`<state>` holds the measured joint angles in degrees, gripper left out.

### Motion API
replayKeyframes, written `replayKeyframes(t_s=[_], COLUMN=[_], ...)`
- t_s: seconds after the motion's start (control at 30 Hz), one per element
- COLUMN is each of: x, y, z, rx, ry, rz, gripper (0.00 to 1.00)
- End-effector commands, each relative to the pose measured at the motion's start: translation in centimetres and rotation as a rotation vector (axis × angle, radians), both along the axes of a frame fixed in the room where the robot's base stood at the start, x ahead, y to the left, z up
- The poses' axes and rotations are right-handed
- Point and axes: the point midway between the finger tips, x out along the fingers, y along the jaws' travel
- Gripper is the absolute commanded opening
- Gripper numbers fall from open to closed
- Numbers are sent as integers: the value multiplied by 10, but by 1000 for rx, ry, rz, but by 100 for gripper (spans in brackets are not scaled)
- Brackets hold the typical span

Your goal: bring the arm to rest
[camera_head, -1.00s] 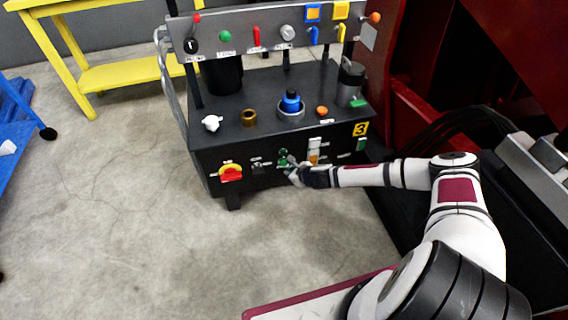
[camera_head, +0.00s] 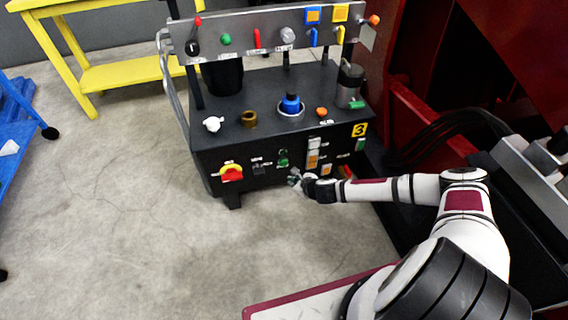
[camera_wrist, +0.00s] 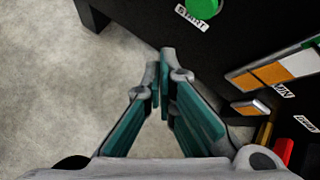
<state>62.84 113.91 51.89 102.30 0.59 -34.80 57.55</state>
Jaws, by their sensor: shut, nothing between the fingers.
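My gripper (camera_head: 293,178) is in front of the lower front panel of the black control console (camera_head: 205,158). In the wrist view my gripper (camera_wrist: 163,72) is shut and empty, its teal finger pads converging at the tips. The green start button (camera_wrist: 203,8) shows at the top of the wrist view, beyond the fingertips and apart from them. In the head view the green button (camera_head: 283,161) is just above and left of my gripper. My arm reaches in from the right.
A red-and-yellow rotary switch (camera_head: 231,173) is on the panel's left. White and orange buttons (camera_head: 313,160) are right of the green one. A yellow table (camera_head: 120,76) stands at the back left, a dark red machine (camera_head: 425,115) at the right. The grey floor (camera_head: 110,220) in front is clear.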

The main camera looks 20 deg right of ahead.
Motion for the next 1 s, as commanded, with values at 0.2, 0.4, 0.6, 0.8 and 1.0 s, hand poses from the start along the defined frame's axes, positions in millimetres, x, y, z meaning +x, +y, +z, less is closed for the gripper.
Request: replayKeyframes(t_s=[0.2,0.4,0.6,0.8,1.0], x=[0,0,0,1,3], y=[0,0,0,0,5], z=[0,0,0,2,31], rx=[0,0,-1,-9,-97], ry=[0,0,0,-4,-39], rz=[0,0,1,18,221], gripper=[0,0,0,0,0])
